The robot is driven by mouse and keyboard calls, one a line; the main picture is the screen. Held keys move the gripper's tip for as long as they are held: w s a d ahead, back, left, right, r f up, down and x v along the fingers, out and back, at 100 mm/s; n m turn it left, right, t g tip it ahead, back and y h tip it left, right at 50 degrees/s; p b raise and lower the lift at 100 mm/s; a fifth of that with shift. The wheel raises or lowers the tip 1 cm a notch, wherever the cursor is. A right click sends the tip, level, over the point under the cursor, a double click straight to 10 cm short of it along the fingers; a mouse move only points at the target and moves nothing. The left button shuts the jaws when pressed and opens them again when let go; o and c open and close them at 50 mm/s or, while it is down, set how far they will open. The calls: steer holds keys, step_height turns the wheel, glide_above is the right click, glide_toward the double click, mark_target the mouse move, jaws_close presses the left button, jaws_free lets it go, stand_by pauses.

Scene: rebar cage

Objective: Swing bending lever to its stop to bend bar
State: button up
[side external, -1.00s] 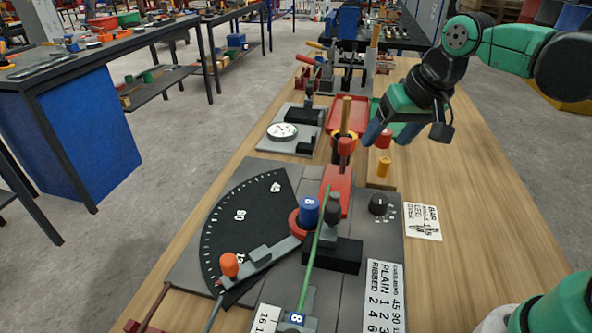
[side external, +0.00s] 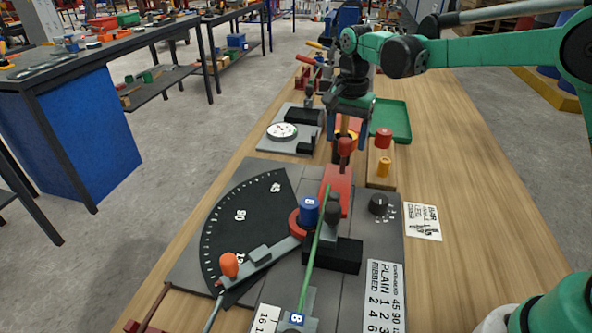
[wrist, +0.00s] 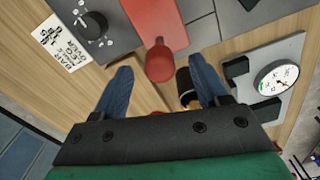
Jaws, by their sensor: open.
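The grey bending lever (side external: 268,259) has an orange knob (side external: 229,264) and lies over the lower end of the black angle scale (side external: 240,222), near the largest marked angle. A green bar (side external: 315,245) runs past the blue roller (side external: 308,211) marked 8. A red clamp handle (side external: 338,190) with a red knob (side external: 345,147) stands behind the roller; both also show in the wrist view, the knob (wrist: 160,65) roughly between the fingertips in the picture. My gripper (wrist: 160,82) is open, its blue fingers apart near this knob. I cannot tell whether they touch it.
A dial gauge (side external: 283,132) on a grey plate stands left of my gripper. A green tray (side external: 390,120) and a wooden block with red and yellow pieces (side external: 383,165) are to its right. A black dial (side external: 379,204) and a paper card (side external: 421,223) lie nearer. The right of the bench is clear.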

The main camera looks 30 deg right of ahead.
steer(key=shift+f, duration=0.75)
jaws_close()
stand_by(0.9)
